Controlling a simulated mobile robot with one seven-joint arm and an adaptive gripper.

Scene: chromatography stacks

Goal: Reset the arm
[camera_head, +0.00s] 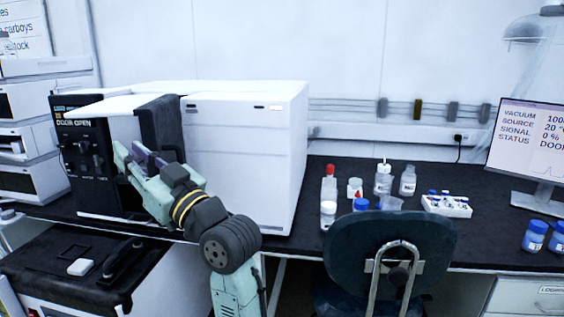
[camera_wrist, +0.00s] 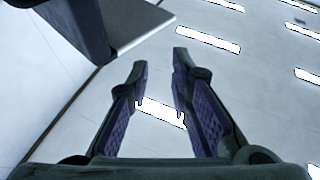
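My gripper (camera_head: 136,152) is in front of the white instrument (camera_head: 245,150), close to its dark door edge (camera_head: 160,128). The instrument's black panel (camera_head: 85,150) carries knobs and the words "DOOR OPEN". In the wrist view my gripper (camera_wrist: 160,60) has its two purple-padded fingers apart with nothing between them. A dark block (camera_wrist: 82,25) with a pale panel stands at the upper left there, apart from the fingers. Whether the gripper touches the door in the head view I cannot tell.
Several bottles, including a red-capped one (camera_head: 329,190), and a white vial rack (camera_head: 447,206) stand on the black bench. A dark chair (camera_head: 430,240) stands in front. A monitor (camera_head: 525,140) is at right. A black-topped unit (camera_head: 50,275) sits low left. Ceiling lights (camera_wrist: 208,40) show in the wrist view.

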